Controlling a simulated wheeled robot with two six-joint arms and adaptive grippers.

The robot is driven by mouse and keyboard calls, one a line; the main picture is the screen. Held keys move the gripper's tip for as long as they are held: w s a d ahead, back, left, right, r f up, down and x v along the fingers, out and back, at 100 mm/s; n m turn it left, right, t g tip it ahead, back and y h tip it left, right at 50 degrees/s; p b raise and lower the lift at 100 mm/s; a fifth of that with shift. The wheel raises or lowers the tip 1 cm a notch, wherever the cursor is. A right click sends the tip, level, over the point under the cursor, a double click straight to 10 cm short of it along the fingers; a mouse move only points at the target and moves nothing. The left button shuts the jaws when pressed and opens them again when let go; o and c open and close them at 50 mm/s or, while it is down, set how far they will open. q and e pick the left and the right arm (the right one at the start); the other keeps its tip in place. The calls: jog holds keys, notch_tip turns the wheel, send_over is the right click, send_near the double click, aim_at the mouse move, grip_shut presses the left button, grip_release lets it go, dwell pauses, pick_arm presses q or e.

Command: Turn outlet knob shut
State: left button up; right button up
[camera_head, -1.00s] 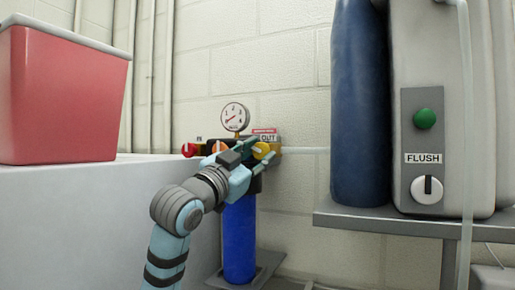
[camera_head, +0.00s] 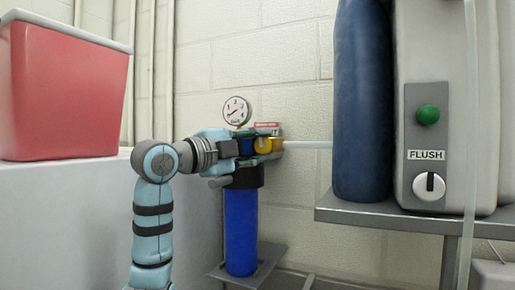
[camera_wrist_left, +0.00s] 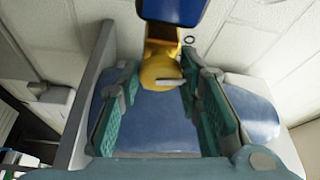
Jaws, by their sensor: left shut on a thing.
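The yellow outlet knob (camera_head: 264,145) sits at the right end of the filter's valve block, below the pressure gauge (camera_head: 237,110). In the left wrist view the yellow knob (camera_wrist_left: 160,70) lies between the green finger pads, with a pale bar across its face. My left gripper (camera_head: 270,139) reaches in from the left and is shut on the knob. It hides most of the valve block, the other knobs and the OUT sign. My right gripper is not in view.
A blue filter housing (camera_head: 240,232) hangs below the valve block. To the right, a dark blue cylinder (camera_head: 361,105) and a grey unit with a FLUSH panel (camera_head: 426,135) stand on a shelf (camera_head: 400,219). A red bin (camera_head: 62,95) stands at left.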

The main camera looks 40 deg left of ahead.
pick_arm(q)
jog(key=shift+r+m+g, duration=0.2)
jog(key=shift+m+g, duration=0.2)
jog(key=shift+m, duration=0.7)
jog(key=o, duration=0.9)
jog(key=shift+o, duration=1.2)
jog(key=shift+f, duration=0.1)
jog(key=s+a, duration=0.1)
jog(key=s, duration=1)
jog(key=shift+s, duration=0.35)
